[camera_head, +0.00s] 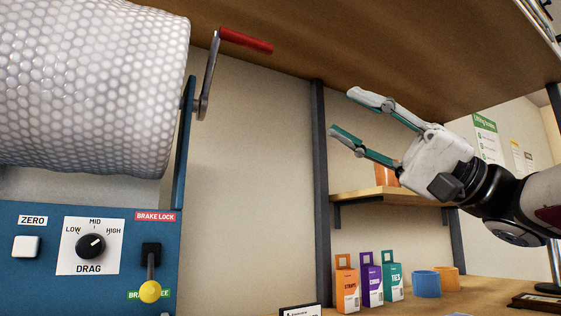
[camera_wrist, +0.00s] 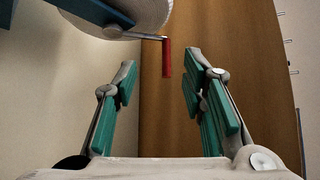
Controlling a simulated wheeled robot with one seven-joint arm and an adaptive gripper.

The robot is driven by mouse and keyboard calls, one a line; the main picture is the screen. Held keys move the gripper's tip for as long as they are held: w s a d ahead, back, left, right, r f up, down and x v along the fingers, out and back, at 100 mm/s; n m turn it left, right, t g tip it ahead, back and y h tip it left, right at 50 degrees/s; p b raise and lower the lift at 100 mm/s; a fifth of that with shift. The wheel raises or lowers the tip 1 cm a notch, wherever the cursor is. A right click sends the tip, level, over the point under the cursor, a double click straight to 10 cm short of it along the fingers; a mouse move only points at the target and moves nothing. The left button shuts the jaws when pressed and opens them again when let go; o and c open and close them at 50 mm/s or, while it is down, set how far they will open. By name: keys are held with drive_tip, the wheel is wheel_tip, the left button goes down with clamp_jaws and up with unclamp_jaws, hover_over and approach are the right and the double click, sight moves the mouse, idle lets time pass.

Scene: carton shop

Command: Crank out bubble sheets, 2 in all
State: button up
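A big roll of white bubble wrap (camera_head: 85,85) is mounted at the left of the head view; its edge also shows at the top of the wrist view (camera_wrist: 150,14). A metal crank arm (camera_head: 208,75) with a red handle (camera_head: 246,40) is on its right end. In the wrist view the red handle (camera_wrist: 167,58) hangs beyond and between my fingertips.
The panel also has a drag dial (camera_head: 90,246) and a white zero button (camera_head: 26,246). A wooden board (camera_head: 400,35) spans overhead. A dark post (camera_head: 320,190) and small shelf (camera_head: 375,196) stand behind my gripper. Cartons (camera_head: 372,280) and cups (camera_head: 426,284) stand below.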

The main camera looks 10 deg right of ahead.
drive_tip(key=shift+d, duration=0.1)
drive_tip(key=v, duration=1.1)
drive_tip(key=shift+s+d+f, duration=0.15)
drive_tip(key=shift+d, duration=0.15)
idle(0.3)
idle(0.4)
